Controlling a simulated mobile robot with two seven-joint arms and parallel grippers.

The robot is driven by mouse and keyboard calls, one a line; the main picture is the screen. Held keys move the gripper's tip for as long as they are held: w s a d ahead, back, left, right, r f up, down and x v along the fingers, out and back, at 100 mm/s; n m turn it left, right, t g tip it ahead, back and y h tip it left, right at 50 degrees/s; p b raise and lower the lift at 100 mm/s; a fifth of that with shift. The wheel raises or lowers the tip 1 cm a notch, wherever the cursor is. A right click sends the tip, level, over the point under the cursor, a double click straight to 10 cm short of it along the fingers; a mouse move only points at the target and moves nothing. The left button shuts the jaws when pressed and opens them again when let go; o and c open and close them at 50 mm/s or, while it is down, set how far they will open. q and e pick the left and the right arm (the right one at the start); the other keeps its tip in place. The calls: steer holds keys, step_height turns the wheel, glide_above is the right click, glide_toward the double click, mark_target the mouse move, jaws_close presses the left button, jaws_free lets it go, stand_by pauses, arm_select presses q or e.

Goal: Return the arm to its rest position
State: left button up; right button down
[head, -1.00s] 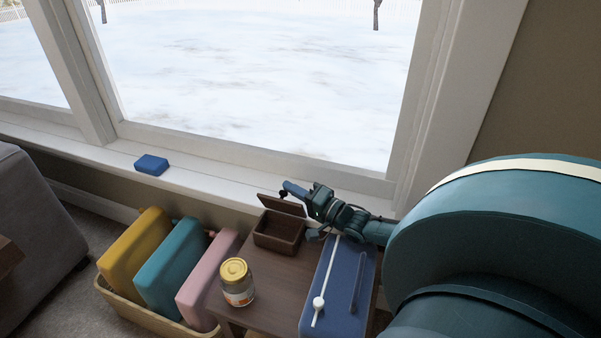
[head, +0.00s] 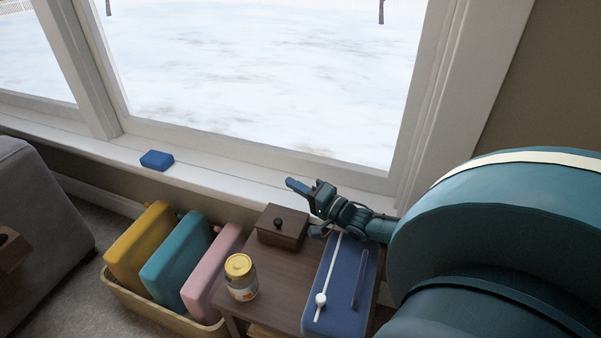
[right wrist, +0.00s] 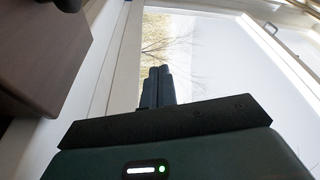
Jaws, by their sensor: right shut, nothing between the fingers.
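My right gripper (head: 296,186) is shut and empty. It points left, above and just behind a small brown wooden box (head: 276,238) on the side table (head: 260,285). The box's lid, with a dark round knob (head: 278,223), is down. In the right wrist view my shut fingers (right wrist: 158,88) point toward the window, and part of the brown box (right wrist: 45,60) shows at upper left. My left gripper is in no view.
A jar with a yellow lid (head: 240,277) and a blue tray (head: 340,312) with a white rod share the table. A basket (head: 150,308) of coloured cushions stands left. A blue block (head: 157,160) lies on the windowsill (head: 215,180).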

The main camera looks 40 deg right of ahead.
arm_select(q)
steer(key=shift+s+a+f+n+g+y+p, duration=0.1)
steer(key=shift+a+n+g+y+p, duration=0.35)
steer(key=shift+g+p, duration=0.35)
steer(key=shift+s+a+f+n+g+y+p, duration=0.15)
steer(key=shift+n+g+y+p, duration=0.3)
steer(key=shift+p, duration=0.55)
arm_select(e)
step_height(320, 180, up, 9)
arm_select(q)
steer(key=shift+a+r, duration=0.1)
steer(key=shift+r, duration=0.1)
